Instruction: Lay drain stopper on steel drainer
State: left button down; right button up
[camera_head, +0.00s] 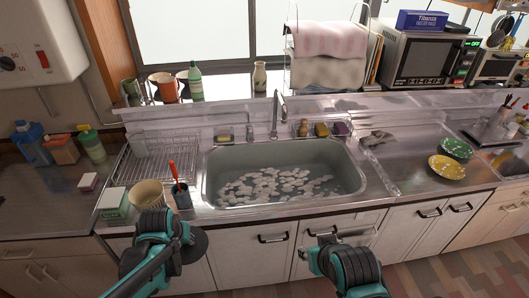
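A dark round disc, which looks like the drain stopper (197,247), is at my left gripper (187,238), in front of the counter's front edge. The gripper appears shut on the disc's edge; its fingertips are small and partly hidden. The steel drainer (158,158) is a wire rack on the counter, left of the sink. It lies behind and above my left gripper in the picture, apart from it. My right gripper (308,254) is in front of the cabinet doors, right of the left one. I see nothing clearly held in it, and its finger opening is unclear.
The sink (207,190) holds water with pale floating patches. A bowl (147,194), a green-and-white box (113,203) and a dark holder with a red-handled tool (181,195) stand along the drainer's front. Plates (447,168) lie at right.

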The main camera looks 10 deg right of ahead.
aim_at(408, 173)
jog(key=i+l, duration=0.1)
jog(key=l, duration=0.85)
jog(key=i+l, duration=0.1)
jog(key=l, duration=0.85)
jog(key=i+l, duration=0.1)
jog(key=l, duration=1.85)
jog(key=i, duration=0.05)
